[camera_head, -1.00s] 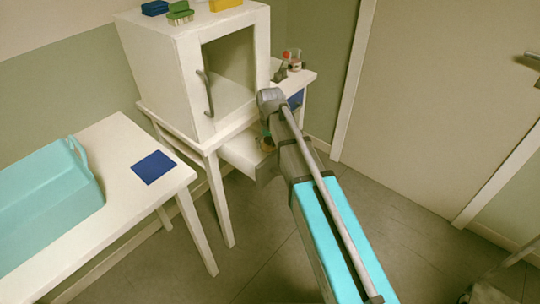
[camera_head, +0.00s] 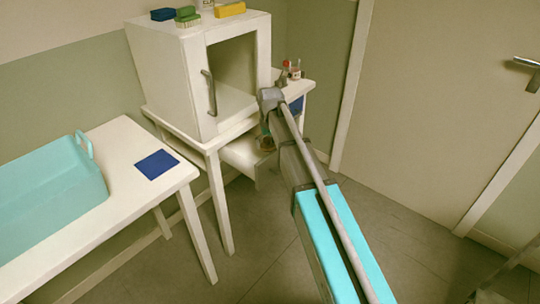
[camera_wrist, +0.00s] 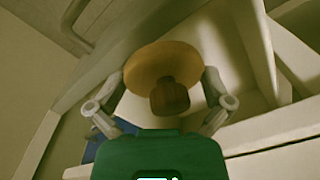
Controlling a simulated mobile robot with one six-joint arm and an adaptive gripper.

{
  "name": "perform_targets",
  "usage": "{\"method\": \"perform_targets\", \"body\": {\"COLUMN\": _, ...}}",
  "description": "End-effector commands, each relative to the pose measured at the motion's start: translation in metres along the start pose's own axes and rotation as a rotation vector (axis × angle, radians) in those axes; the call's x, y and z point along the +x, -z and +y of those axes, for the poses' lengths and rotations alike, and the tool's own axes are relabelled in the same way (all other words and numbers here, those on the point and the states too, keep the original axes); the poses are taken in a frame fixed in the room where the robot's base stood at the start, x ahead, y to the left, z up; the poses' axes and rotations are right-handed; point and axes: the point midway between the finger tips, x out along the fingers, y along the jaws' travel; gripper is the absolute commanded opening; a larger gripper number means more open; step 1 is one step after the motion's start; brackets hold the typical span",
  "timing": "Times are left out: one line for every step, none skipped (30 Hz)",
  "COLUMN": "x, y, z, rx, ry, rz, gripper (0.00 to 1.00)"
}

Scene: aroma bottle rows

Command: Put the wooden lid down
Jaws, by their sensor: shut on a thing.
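The wooden lid (camera_wrist: 155,62) is a round tan disc with a darker brown knob (camera_wrist: 170,97), seen in the wrist view. My gripper (camera_wrist: 166,78) is shut on it, with one grey finger on each side. The lid is in the air, and I cannot tell how far it is from the pale surfaces behind it. In the head view my arm hides most of the gripper, and I cannot make out the lid.
A white cabinet (camera_head: 165,75) with an open front stands on a white table. An open drawer (camera_head: 243,155) sticks out below it. Small items (camera_head: 293,72) stand on a side table. At left, a white table (camera_head: 115,205) holds a teal crate (camera_head: 55,200) and blue mat (camera_head: 157,164).

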Motion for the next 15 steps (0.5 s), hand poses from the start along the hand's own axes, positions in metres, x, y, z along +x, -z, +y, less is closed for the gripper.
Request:
{"method": "perform_targets", "body": {"x": 0.0063, "y": 0.0047, "z": 0.0045, "rx": 0.001, "ry": -0.001, "rz": 0.012, "gripper": 0.42}}
{"method": "perform_targets", "body": {"x": 0.0071, "y": 0.0049, "z": 0.0050, "rx": 0.001, "ry": -0.002, "rz": 0.012, "gripper": 0.42}}
{"method": "perform_targets", "body": {"x": 0.0082, "y": 0.0053, "z": 0.0056, "rx": 0.002, "ry": -0.002, "rz": 0.012, "gripper": 0.42}}
{"method": "perform_targets", "body": {"x": 0.0088, "y": 0.0055, "z": 0.0060, "rx": 0.002, "ry": -0.002, "rz": 0.012, "gripper": 0.42}}
{"method": "perform_targets", "body": {"x": 0.0094, "y": 0.0057, "z": 0.0063, "rx": 0.002, "ry": -0.003, "rz": 0.011, "gripper": 0.42}}
{"method": "perform_targets", "body": {"x": 0.0101, "y": 0.0063, "z": 0.0067, "rx": 0.002, "ry": -0.003, "rz": 0.011, "gripper": 0.42}}
{"method": "perform_targets", "body": {"x": 0.0107, "y": 0.0067, "z": 0.0069, "rx": 0.002, "ry": -0.003, "rz": 0.010, "gripper": 0.42}}
{"method": "perform_targets", "body": {"x": 0.0113, "y": 0.0073, "z": 0.0070, "rx": 0.002, "ry": -0.003, "rz": 0.009, "gripper": 0.42}}
{"method": "perform_targets", "body": {"x": 0.0120, "y": 0.0080, "z": 0.0072, "rx": 0.002, "ry": -0.003, "rz": 0.009, "gripper": 0.42}}
{"method": "perform_targets", "body": {"x": 0.0126, "y": 0.0085, "z": 0.0073, "rx": 0.001, "ry": -0.003, "rz": 0.008, "gripper": 0.42}}
{"method": "perform_targets", "body": {"x": 0.0131, "y": 0.0090, "z": 0.0075, "rx": 0.001, "ry": -0.003, "rz": 0.007, "gripper": 0.42}}
{"method": "perform_targets", "body": {"x": 0.0138, "y": 0.0096, "z": 0.0077, "rx": 0.001, "ry": -0.003, "rz": 0.006, "gripper": 0.42}}
{"method": "perform_targets", "body": {"x": 0.0144, "y": 0.0101, "z": 0.0079, "rx": 0.001, "ry": -0.003, "rz": 0.006, "gripper": 0.42}}
{"method": "perform_targets", "body": {"x": 0.0150, "y": 0.0106, "z": 0.0080, "rx": 0.001, "ry": -0.003, "rz": 0.005, "gripper": 0.42}}
{"method": "perform_targets", "body": {"x": 0.0157, "y": 0.0112, "z": 0.0082, "rx": 0.001, "ry": -0.002, "rz": 0.004, "gripper": 0.42}}
